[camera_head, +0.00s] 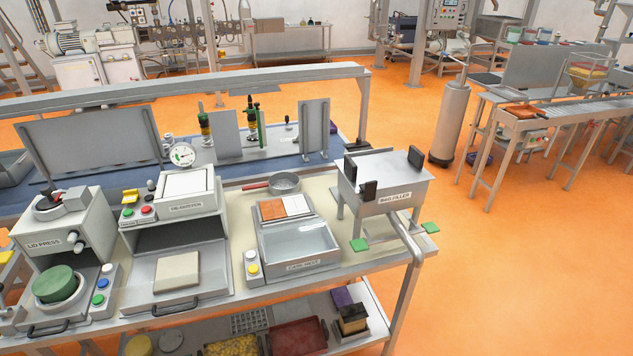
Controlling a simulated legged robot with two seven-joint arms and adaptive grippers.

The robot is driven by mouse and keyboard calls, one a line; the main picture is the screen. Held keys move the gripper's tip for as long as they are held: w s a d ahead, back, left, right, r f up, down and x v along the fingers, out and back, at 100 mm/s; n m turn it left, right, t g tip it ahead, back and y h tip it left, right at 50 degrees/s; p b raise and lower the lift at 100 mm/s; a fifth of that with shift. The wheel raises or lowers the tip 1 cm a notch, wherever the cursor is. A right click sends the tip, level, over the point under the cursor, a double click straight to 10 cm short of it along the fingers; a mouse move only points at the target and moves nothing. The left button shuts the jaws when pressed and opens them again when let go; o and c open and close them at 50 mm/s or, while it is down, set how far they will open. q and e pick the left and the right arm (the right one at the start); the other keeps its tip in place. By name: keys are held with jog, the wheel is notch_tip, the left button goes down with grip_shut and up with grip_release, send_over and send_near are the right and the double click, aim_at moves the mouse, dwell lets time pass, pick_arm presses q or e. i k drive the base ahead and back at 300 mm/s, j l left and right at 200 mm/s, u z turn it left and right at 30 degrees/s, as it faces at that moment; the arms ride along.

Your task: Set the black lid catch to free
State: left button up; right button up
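No part that I can surely tell as the black lid catch shows. The lid press (62,240) stands at the left of the bench, with a dark round piece (50,199) on its top and a green disc (55,284) on a round seat in front. Small dark blocks stand on the bag filler (385,203) at the right, one on its front face (367,191) and one at its right back corner (415,157). Whether any of these is the catch, or how it is set, I cannot tell. Neither of my grippers is in view.
A white-topped machine (182,208) and a grey tray unit (298,243) fill the bench middle. A pan (285,183) lies behind. The lower shelf (371,330) holds bins and blocks. Orange floor (530,250) is open at right. A conveyor table (540,122) stands beyond.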

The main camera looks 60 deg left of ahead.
aim_at(369, 189)
jog(key=u, duration=1.55)
